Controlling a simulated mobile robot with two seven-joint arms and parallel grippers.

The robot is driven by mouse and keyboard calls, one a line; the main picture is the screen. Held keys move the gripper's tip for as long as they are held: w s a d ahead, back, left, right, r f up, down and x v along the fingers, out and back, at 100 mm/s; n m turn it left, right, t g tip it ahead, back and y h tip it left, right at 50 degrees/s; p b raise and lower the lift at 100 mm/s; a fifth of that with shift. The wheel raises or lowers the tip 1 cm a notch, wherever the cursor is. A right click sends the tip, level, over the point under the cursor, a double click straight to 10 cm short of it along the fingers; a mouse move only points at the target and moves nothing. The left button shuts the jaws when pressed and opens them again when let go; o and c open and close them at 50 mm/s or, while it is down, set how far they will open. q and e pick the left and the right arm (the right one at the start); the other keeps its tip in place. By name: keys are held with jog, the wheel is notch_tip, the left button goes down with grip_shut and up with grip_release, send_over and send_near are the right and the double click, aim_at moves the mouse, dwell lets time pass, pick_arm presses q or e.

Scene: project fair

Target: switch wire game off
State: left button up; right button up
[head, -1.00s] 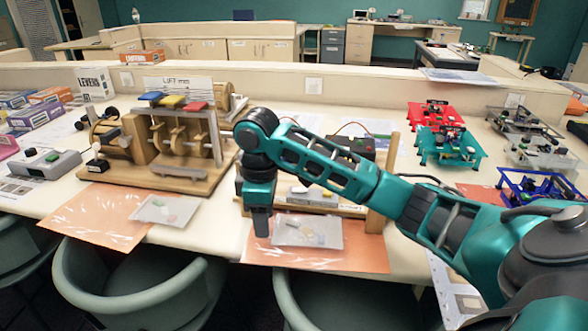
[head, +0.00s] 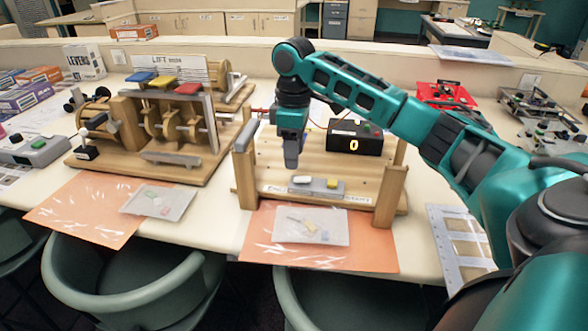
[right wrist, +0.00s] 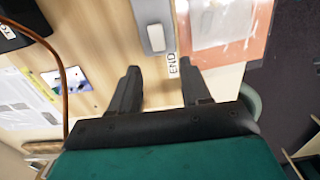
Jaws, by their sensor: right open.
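The wire game (head: 262,165) is a wooden board with upright posts at its front corners. Its black box (head: 342,143) at the back right shows a yellow lit 0. My right gripper (head: 291,163) points down above the board, just behind and left of the bar. In the right wrist view its two fingers are apart and empty (right wrist: 162,78); the bar's white-button end (right wrist: 156,38) lies beyond them, near an END label. My left gripper is out of view.
A wooden lift model (head: 190,130) with coloured keys stands left of the game. An orange mat (head: 260,245) with a plastic bag lies in front. A red gadget (head: 440,95) stands at the back right. Green chairs (head: 130,285) stand at the table edge.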

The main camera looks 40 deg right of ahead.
aim_at(294, 179)
jog(key=shift+f, duration=2.7)
grip_shut()
